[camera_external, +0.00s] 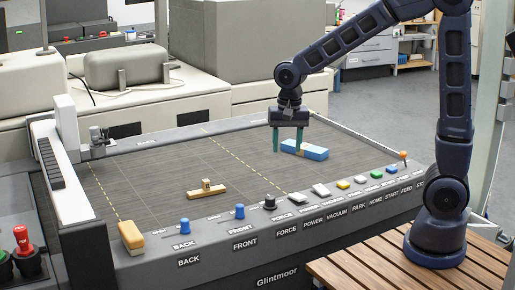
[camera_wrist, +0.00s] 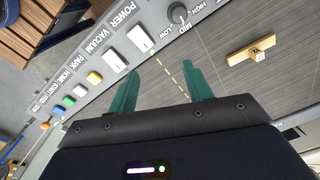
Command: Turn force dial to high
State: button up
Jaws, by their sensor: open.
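The force dial (camera_external: 269,202) is a dark round knob on the front panel, above a FORCE label. It also shows in the wrist view as a dark knob (camera_wrist: 179,13) at the top, with LOW, MID and HIGH printed round it. Its pointer setting is too small to read surely. My gripper (camera_external: 288,150) hangs over the grey bed, behind the panel and apart from the dial. Its two green fingers (camera_wrist: 160,78) are spread with nothing between them.
A wooden piece (camera_external: 208,192) rests on the bed at left. White switches (camera_external: 320,190) and coloured buttons (camera_external: 376,174) line the panel right of the dial; blue knobs (camera_external: 239,211) stand left.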

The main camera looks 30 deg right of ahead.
send_over(270, 196)
notch_tip(270, 196, down, 4)
jog(key=shift+m, duration=0.4)
notch_tip(270, 196, down, 11)
jog(key=shift+s+a+r, duration=0.1)
jog(key=c, duration=1)
